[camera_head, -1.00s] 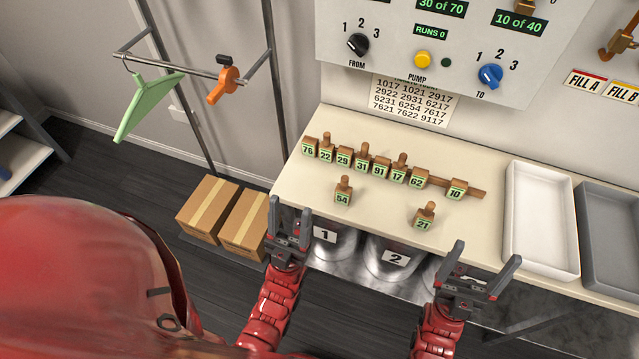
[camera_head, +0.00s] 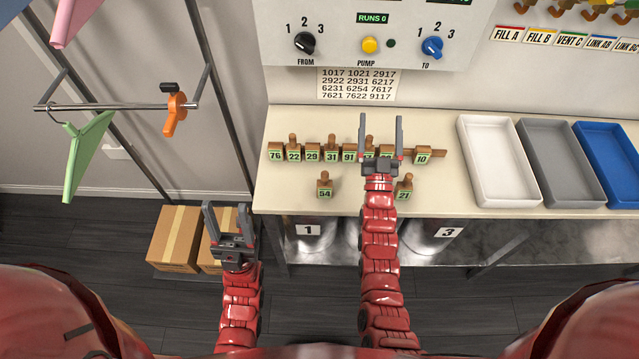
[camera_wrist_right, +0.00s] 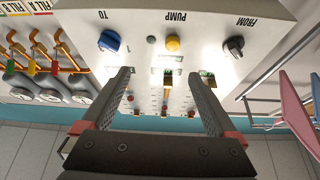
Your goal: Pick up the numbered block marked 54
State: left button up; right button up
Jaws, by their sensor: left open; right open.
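The block marked 54 (camera_head: 325,188) stands on the cream table (camera_head: 285,202) near its front edge, apart from the row of blocks behind it. It is small and brown with a green number face and a knob on top. My right gripper (camera_head: 381,140) is open and empty, over the table to the right of block 54, and hides part of the block row. It also shows open in the right wrist view (camera_wrist_right: 165,100). My left gripper (camera_head: 227,222) is open and empty, left of the table's front-left corner, in front of the cardboard boxes.
A row of numbered blocks (camera_head: 312,152) stands on a brown rail behind block 54. Block 21 (camera_head: 404,189) stands to the right. White (camera_head: 465,130), grey and blue trays are at the table's right. A pump panel (camera_head: 330,50) rises behind. A hanger rail (camera_head: 110,107) is at left.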

jog(key=w+a+f+g+y+p, duration=0.1)
jog(key=w+a+f+g, duration=0.15)
jog(key=w, duration=0.25)
jog(key=w+a+f+g+p, duration=0.2)
jog(key=w+g, duration=0.2)
jog(key=n+g+p, duration=0.3)
jog(key=g+p, duration=0.3)
jog(key=g, duration=1.1)
send_near(325, 177)
notch_tip(325, 177, down, 11)
jog(key=b, duration=0.7)
jog(key=shift+w+a+f+b, duration=0.1)
jog(key=shift+w+f+b, duration=0.05)
jog(key=shift+f+b, duration=0.5)
jog(key=shift+f, duration=0.3)
jog(key=shift+w+f+p, duration=0.15)
jog(key=shift+f+p, duration=0.35)
jog(key=shift+f, duration=0.1)
jog(key=shift+w+f+p, duration=0.15)
jog(key=shift+f+p, duration=0.35)
jog(key=shift+f, duration=0.7)
